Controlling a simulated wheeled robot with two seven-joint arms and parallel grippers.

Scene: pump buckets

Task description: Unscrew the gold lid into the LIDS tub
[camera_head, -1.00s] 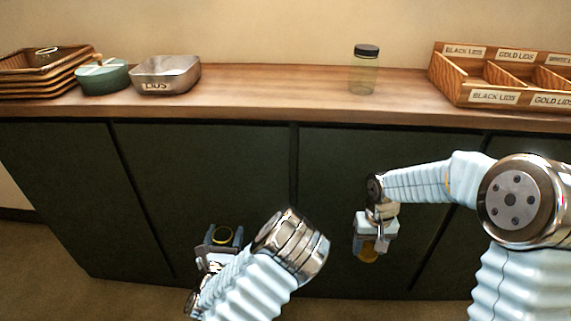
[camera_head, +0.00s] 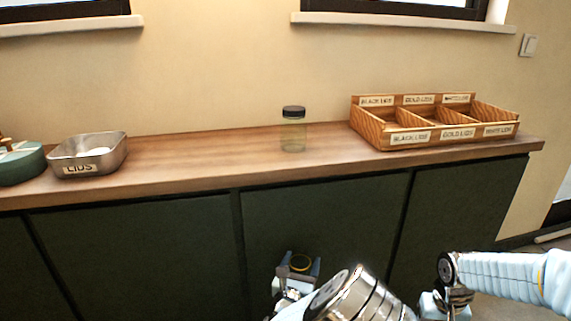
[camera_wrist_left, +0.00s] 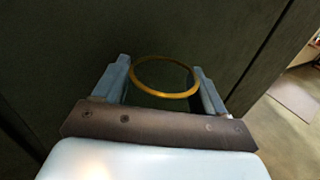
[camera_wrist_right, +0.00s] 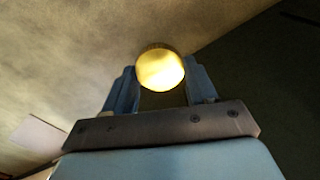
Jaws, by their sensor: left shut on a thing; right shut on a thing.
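My left gripper (camera_head: 301,264) is low in front of the cabinet. In the left wrist view its fingers (camera_wrist_left: 160,84) are shut on a round thing with a thin gold rim (camera_wrist_left: 167,96) and a dark, see-through middle; I cannot tell whether it is an open jar. The metal LIDS tub (camera_head: 118,150) stands on the counter at left, with a white round thing inside.
A clear jar with a black lid (camera_head: 293,112) stands mid-counter (camera_head: 220,155). A labelled wooden sorting box (camera_head: 372,128) is at right, with black, gold and white lid compartments. A green pot (camera_head: 22,168) is left of the tub. The counter between tub and jar is clear.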

